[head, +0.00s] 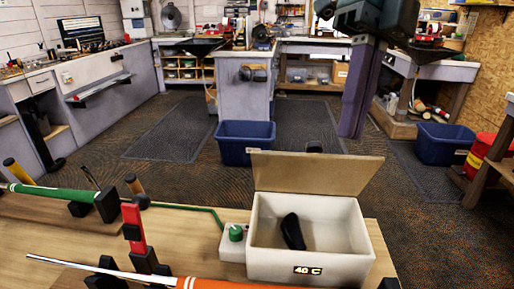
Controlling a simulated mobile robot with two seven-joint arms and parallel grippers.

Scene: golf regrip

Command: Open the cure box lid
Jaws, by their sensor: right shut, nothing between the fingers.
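The cure box (304,266) is a pale, open-topped box marked "40 C" on the bench, right of centre. Its tan lid (310,172) stands open, raised at the back of the box. A small black part, perhaps a handle, shows at the lid's top edge. A dark, rounded object (292,232) is inside the box. What seems to be the tip of my right gripper (388,283) shows at the bottom edge, to the right of the box and apart from the lid; it is shut and empty. Most of it is out of frame. My left gripper is not in view.
A green-knobbed unit (235,233) adjoins the box's left side. An orange-gripped club (230,284) lies along the front. A red-and-black holder (134,228) and a green-gripped club (50,192) are at left. A blue bin (246,150) stands on the floor behind.

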